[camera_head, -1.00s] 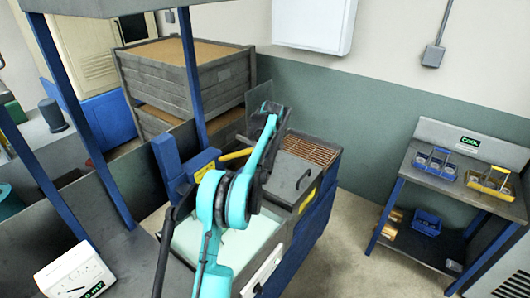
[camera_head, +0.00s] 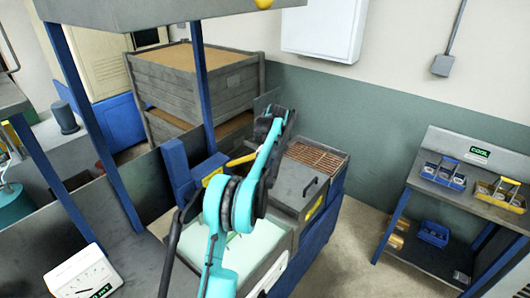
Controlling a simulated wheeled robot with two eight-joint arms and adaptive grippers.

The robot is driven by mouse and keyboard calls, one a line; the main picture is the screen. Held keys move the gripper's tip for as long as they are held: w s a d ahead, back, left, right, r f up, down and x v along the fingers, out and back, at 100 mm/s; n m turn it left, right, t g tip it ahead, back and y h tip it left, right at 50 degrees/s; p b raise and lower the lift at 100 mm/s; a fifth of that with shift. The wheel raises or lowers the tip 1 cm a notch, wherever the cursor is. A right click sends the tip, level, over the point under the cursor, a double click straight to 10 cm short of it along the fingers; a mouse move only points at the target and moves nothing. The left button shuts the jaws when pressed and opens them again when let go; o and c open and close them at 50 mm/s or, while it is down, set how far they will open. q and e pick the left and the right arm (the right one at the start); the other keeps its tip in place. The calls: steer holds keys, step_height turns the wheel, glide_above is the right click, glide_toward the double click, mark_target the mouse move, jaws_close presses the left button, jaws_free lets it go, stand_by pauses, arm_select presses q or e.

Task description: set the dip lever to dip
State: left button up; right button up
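A quench-type tank stands in the middle, with a pale bath (camera_head: 255,248) and a grey lidded box (camera_head: 297,188) beside it. A yellow bar (camera_head: 242,160) projects from the blue post (camera_head: 180,172) by the bath; it may be the dip lever, but its setting cannot be read. A teal and black arm rises from below, left of centre, and covers part of the bath. I take it as my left arm. Its dark far end, my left gripper (camera_head: 274,116), is above and behind the bar. Its fingers are too small to tell, and contact is unclear. My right gripper is out of view.
A brown grate (camera_head: 316,158) lies behind the lidded box. A wooden crate (camera_head: 190,95) is stacked behind. A blue frame post (camera_head: 203,90) stands left of the arm. A dial box (camera_head: 82,280) is at lower left. A shelf table (camera_head: 455,180) stands right, with bare floor between.

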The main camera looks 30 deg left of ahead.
arm_select(q)
steer(key=shift+d, duration=0.1)
steer(key=shift+d+r, duration=0.1)
steer(key=shift+r, duration=0.1)
steer(key=v, duration=1.1)
steer(key=shift+r, duration=0.25)
steer(key=shift+s, duration=0.15)
steer(key=s+d+f+m+t+h+b, duration=0.1)
steer(key=s+d+f+m+b, duration=0.25)
steer(key=s+d, duration=0.5)
steer(key=s+d+f+m+t+h+b, duration=0.1)
steer(key=s+d+f+m+b, duration=0.2)
steer(key=s+d+m+b, duration=0.35)
steer(key=s+d+f+m+t+h+b, duration=0.1)
steer(key=s+d+f+m+b, duration=0.1)
steer(key=s+d+f, duration=0.5)
steer(key=s+d+f+m+h+b, duration=0.1)
steer(key=s+d+f+m+b, duration=0.2)
steer(key=s+f, duration=1)
steer(key=d+m, duration=0.2)
steer(key=d, duration=0.2)
steer(key=shift+s+d+m+t+b, duration=0.15)
steer(key=shift+s+m+t+b, duration=0.15)
steer(key=shift+s+t, duration=0.1)
